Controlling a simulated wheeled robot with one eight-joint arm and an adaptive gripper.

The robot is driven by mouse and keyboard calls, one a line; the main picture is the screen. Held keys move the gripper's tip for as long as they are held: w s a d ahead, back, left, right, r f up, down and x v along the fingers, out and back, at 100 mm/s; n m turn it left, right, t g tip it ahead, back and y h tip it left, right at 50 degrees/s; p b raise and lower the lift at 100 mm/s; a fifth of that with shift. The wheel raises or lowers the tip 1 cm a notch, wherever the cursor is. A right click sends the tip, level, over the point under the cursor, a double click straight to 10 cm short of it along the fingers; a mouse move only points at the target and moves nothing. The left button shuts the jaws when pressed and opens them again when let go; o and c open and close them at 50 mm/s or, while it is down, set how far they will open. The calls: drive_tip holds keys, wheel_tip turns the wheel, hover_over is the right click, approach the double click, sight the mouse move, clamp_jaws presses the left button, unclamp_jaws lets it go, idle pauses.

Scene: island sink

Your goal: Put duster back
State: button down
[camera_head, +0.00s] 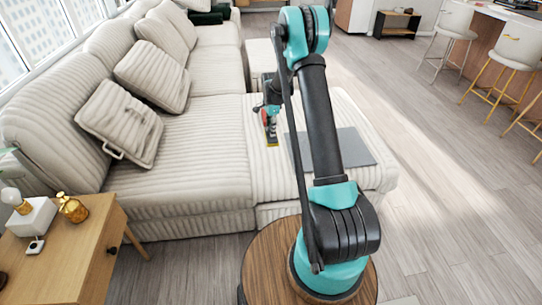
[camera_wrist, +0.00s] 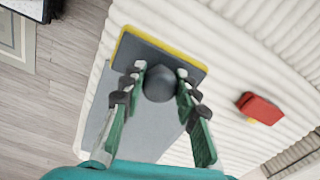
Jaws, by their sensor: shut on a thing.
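The duster is a flat dark-grey block with a yellow edge and a round dark knob; in the wrist view the duster (camera_wrist: 185,67) lies across the fingertips. My gripper (camera_wrist: 160,82) is closed on its knob, one finger on each side. In the head view my gripper (camera_head: 268,106) is above the sofa's chaise, with the duster (camera_head: 271,136) below it, its yellow edge showing. I cannot tell whether the duster touches the cushion. The arm hides part of the chaise.
A grey flat sheet (camera_head: 348,147) lies on the chaise (camera_head: 268,184); the sheet (camera_wrist: 151,137) also shows beneath my gripper. A red block with a yellow part (camera_wrist: 260,107) lies on the ribbed fabric. A wooden side table (camera_head: 75,250) stands at left. Open floor lies to the right.

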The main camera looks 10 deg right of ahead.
wheel_tip(320, 180, down, 15)
drive_tip(key=shift+f, duration=0.1)
idle(0.4)
drive_tip(key=c, duration=1.1)
unclamp_jaws()
drive_tip(key=shift+f, duration=0.1)
drive_tip(key=shift+c, duration=0.2)
